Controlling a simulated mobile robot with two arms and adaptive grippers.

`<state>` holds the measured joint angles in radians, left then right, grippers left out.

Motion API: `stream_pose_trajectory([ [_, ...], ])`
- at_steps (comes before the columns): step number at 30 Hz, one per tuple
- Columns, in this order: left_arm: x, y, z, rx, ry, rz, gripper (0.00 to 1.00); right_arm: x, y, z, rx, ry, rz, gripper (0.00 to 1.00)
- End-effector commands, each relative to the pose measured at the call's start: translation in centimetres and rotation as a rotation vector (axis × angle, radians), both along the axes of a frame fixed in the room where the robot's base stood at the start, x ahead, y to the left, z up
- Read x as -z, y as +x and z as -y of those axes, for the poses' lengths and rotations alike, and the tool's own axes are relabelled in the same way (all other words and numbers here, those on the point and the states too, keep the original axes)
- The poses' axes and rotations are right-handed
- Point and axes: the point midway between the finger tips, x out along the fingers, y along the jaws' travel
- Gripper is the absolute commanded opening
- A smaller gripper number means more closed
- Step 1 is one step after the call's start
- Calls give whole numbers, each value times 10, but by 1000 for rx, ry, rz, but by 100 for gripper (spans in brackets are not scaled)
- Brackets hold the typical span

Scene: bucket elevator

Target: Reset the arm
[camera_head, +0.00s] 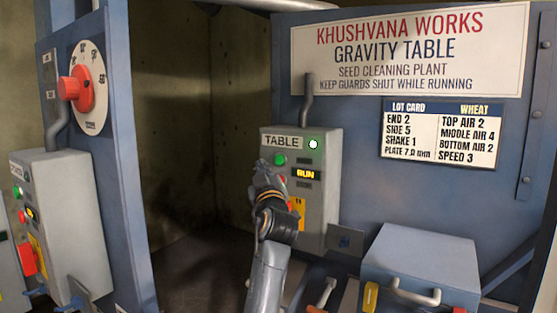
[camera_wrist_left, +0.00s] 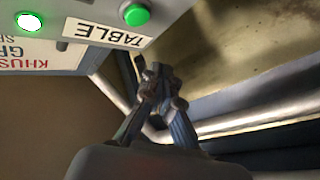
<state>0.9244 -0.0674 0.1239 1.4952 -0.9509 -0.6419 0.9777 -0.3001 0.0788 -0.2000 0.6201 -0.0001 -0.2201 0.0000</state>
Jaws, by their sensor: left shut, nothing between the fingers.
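My left gripper (camera_head: 262,174) is in front of the grey TABLE control box (camera_head: 318,170), near its left edge in the head view. The box carries a lit green lamp (camera_head: 313,144), a green button (camera_head: 280,159), a red button (camera_head: 282,179) and a lit RUN display (camera_head: 306,175). In the left wrist view the gripper's fingertips (camera_wrist_left: 157,85) are together with nothing between them, and the green button (camera_wrist_left: 137,15) is above them, apart. I cannot tell the exact gap to the box. My right gripper is not in view.
A second control box (camera_head: 70,215) and a dial with a red knob (camera_head: 75,88) are at the left. A lot card (camera_head: 441,134) and a sign (camera_head: 410,50) are on the blue panel. A blue box with a handle (camera_head: 420,262) stands low at right. A dark recess (camera_head: 180,130) lies behind.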

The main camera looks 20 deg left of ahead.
Motion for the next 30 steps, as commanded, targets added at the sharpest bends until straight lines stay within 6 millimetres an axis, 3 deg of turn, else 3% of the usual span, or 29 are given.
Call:
stream_pose_trajectory([
  [20,0,0,0,0,0,0,0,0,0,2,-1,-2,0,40],
  [23,7,0,-1,-2,0,-14,0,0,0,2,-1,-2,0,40],
  [26,39,-4,-2,-6,-4,-74,0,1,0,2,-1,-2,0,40],
  [29,98,-16,-3,-7,-9,-191,0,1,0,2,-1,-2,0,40],
  [30,126,-24,-2,-5,-10,-252,0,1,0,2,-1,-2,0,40],
])
